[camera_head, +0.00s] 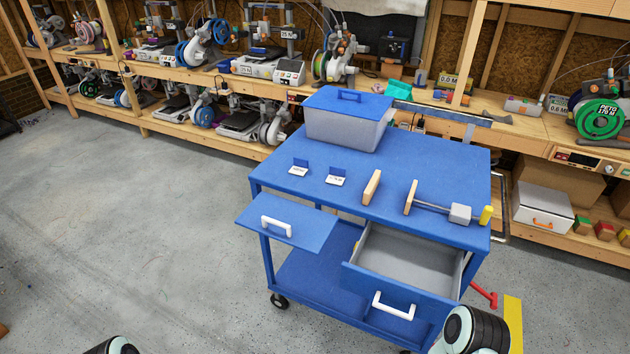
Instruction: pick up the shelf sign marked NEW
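Two small shelf signs with blue backs and white faces stand apart on the blue cart top (440,150). The left sign (299,169) is near the cart's left edge. The right sign (336,177) is a little to its right. Each has dark print too small to read, so I cannot tell which is marked NEW. Only rounded parts of my arms show at the bottom edge, at lower left and lower right. Neither gripper's fingers show.
A grey bin with a blue lid (347,100) stands behind the signs. A wooden block (372,187) and a wood-ended tool (411,197) lie to the right. An open grey drawer (410,258) and a blue panel with a white handle (300,222) stick out in front.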

